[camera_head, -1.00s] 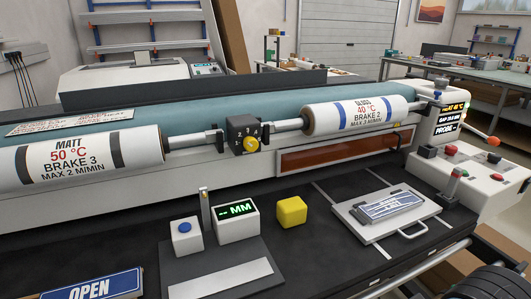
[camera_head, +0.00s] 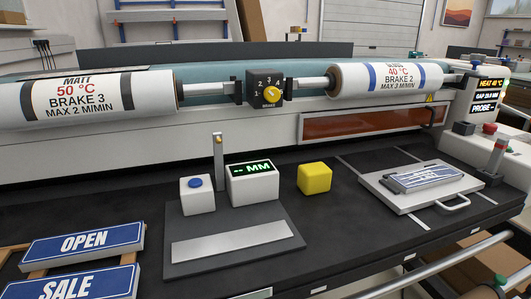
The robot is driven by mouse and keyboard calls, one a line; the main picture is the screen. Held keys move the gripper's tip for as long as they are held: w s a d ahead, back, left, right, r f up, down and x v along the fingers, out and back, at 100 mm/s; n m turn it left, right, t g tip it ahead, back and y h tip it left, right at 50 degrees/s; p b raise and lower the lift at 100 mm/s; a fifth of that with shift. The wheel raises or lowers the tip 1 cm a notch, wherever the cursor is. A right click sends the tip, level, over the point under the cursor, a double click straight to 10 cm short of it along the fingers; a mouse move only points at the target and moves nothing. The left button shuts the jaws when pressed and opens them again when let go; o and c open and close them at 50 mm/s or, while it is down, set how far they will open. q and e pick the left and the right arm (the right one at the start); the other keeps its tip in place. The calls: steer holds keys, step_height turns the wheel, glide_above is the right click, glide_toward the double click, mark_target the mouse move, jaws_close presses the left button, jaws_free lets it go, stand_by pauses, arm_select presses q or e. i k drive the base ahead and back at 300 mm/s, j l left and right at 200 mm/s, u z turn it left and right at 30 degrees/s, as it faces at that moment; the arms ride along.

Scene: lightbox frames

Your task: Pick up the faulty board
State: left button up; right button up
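A blue board reading OPEN (camera_head: 84,243) lies at the lower left on wooden slats (camera_head: 38,272). A second blue board reading SALE (camera_head: 82,284) lies just in front of it, cut by the bottom edge. Another small board (camera_head: 430,178) with a blue and white face lies on a light grey plate with a handle (camera_head: 390,195) at the right; its lettering is too small to read. I cannot tell from this view which board is faulty. Neither of my grippers is in view.
On the dark bench stand a yellow block (camera_head: 314,178), a gauge showing "-- MM" (camera_head: 252,184) and a white box with a blue button (camera_head: 197,195). Behind are the MATT roll (camera_head: 85,97), the brake dial (camera_head: 265,89) and the GLOSS roll (camera_head: 385,77).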

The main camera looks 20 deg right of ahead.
mark_target(408, 181)
steer(key=z, duration=1.5)
steer(key=i+l, duration=0.35)
steer(key=l, duration=0.2)
steer(key=i+l+u, duration=0.2)
steer(key=l+u, duration=0.2)
steer(key=i+l+u, duration=0.1)
steer(key=l+u, duration=0.3)
steer(key=i+l+u, duration=0.1)
steer(key=l+u, duration=0.2)
steer(key=u, duration=0.15)
